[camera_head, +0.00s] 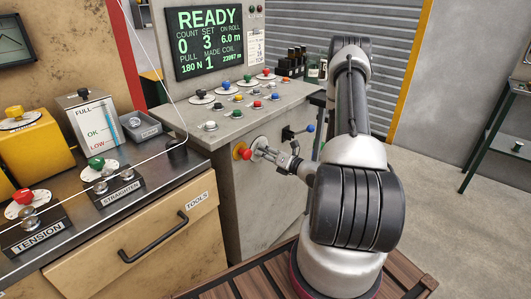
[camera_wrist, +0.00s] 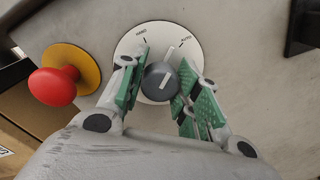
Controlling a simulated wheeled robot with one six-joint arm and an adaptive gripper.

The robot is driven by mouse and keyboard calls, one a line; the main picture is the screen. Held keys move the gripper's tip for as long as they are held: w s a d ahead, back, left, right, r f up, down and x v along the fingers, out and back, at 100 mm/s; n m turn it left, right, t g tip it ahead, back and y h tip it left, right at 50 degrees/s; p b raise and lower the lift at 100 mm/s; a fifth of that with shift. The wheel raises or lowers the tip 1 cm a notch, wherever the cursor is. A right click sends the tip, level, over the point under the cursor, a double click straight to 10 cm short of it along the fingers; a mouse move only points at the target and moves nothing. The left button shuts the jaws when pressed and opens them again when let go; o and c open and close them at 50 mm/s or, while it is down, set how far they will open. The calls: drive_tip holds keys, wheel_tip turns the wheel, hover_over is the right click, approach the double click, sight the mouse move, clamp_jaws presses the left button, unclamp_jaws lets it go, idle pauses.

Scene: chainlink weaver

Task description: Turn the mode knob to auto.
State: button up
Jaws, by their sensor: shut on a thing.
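The mode knob (camera_wrist: 161,80) is a grey round knob with a white pointer line, on a round white dial plate (camera_wrist: 128,44). Its pointer leans up and slightly right, between two marks on the plate. In the head view my gripper (camera_head: 272,153) reaches the dial plate (camera_head: 259,144) on the front of the grey cabinet; the knob is mostly hidden there by the fingers.
A red mushroom button (camera_wrist: 53,86) on a yellow ring sits close left of the dial. A blue-tipped lever (camera_head: 309,128) is to the right. The grey cabinet (camera_head: 232,200) carries several coloured knobs on top. A drawer with a black handle (camera_head: 153,235) is at the left.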

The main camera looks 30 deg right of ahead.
drive_tip(key=shift+m, duration=1.2)
drive_tip(key=o, duration=1.1)
drive_tip(key=shift+c, duration=0.2)
drive_tip(key=v, duration=1.2)
drive_tip(key=shift+d, duration=0.15)
